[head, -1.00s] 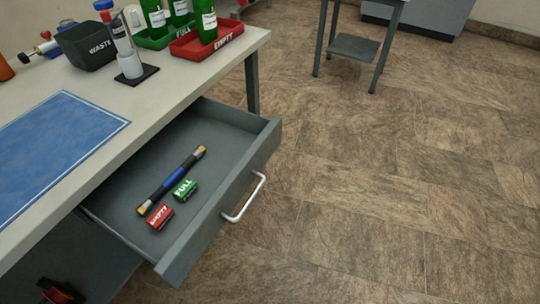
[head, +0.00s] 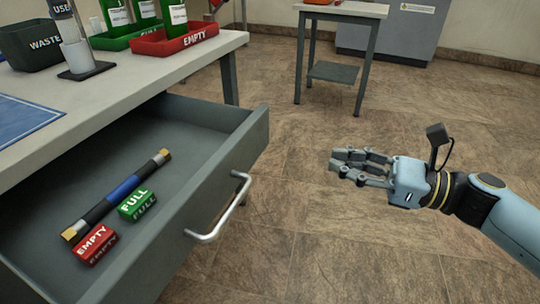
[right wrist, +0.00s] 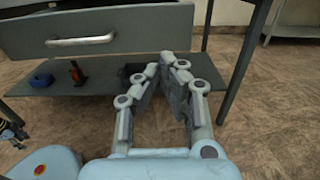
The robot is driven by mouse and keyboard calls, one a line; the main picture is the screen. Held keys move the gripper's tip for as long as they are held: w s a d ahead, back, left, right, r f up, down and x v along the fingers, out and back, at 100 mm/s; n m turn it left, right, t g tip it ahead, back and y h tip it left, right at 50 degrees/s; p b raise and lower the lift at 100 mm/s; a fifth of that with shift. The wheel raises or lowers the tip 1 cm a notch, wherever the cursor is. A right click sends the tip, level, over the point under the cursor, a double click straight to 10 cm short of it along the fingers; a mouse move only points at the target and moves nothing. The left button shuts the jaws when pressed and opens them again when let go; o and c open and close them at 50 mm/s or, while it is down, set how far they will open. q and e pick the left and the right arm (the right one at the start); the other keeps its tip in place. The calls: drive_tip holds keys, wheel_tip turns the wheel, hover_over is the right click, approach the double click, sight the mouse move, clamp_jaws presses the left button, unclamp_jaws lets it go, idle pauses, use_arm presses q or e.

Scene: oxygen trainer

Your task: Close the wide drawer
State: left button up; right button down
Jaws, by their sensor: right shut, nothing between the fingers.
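The wide drawer (head: 185,250) under the workbench stands open in the head view. Its silver bar handle (head: 220,212) is on the front panel. Inside lie a dark hose with a blue middle and brass ends (head: 118,194), a green FULL block (head: 138,204) and a red EMPTY block (head: 94,244). My right gripper (head: 338,161) is shut and empty, to the right of the drawer front and apart from it. In the right wrist view, the fingers (right wrist: 167,62) point toward the bench, with the drawer handle (right wrist: 80,40) to their upper left.
The workbench top (head: 110,93) carries a black WASTE bin (head: 30,44), a red EMPTY tray (head: 190,38) and green bottles. A lower shelf (right wrist: 70,82) lies under the drawer. A small table (head: 345,10) stands behind. The floor between is clear.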

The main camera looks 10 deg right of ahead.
sight(256, 142)
drive_tip(key=b+x, duration=0.1)
drive_tip(key=x, duration=1.2)
drive_tip(key=shift+w+a, duration=0.15)
